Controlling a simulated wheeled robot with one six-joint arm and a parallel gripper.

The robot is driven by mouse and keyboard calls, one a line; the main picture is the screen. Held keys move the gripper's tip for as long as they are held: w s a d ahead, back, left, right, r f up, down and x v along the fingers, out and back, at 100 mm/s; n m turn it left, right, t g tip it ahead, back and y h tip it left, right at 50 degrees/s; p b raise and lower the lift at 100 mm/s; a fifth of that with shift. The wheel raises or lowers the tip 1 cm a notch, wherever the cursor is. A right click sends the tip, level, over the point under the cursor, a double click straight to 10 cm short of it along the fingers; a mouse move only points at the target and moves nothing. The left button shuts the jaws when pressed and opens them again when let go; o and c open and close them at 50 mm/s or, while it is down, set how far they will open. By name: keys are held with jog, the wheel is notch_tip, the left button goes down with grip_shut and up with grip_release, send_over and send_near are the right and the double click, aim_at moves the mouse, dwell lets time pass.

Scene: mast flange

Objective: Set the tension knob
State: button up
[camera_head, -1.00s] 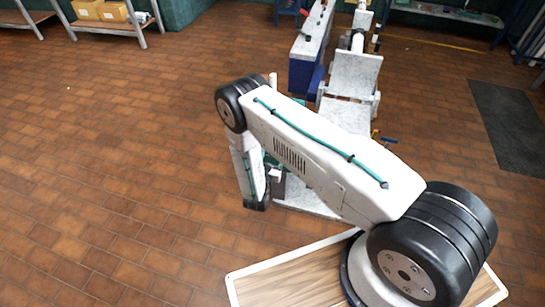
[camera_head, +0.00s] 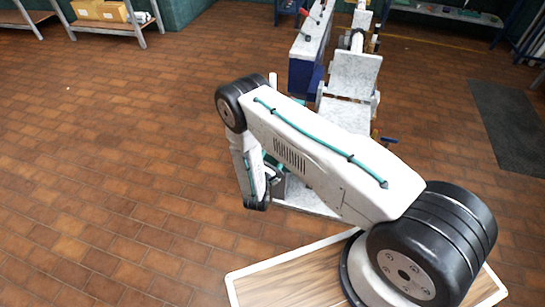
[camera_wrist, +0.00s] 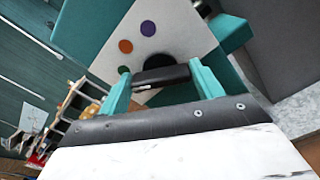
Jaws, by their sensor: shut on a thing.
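In the wrist view my gripper (camera_wrist: 160,73) has its two teal fingers closed on the ends of a black bar-shaped knob (camera_wrist: 161,78). The knob stands in front of a white panel (camera_wrist: 180,42) with teal sides. A dark round spot shows on the panel just behind the knob. Orange, purple and green dots lie on the panel to the left of and above the knob. The panel appears tilted in this view. In the head view my arm hides the gripper and the knob.
A grey speckled machine (camera_head: 354,75) stands beyond my arm, with a blue cabinet (camera_head: 304,72) at its left. Low tables with boxes (camera_head: 101,11) are at the far left. A dark mat (camera_head: 512,125) lies at the right. The tiled floor at left is clear.

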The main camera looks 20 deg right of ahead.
jog(key=shift+m, duration=0.6)
jog(key=o, duration=1)
jog(key=v, duration=0.8)
jog(key=shift+w, duration=0.1)
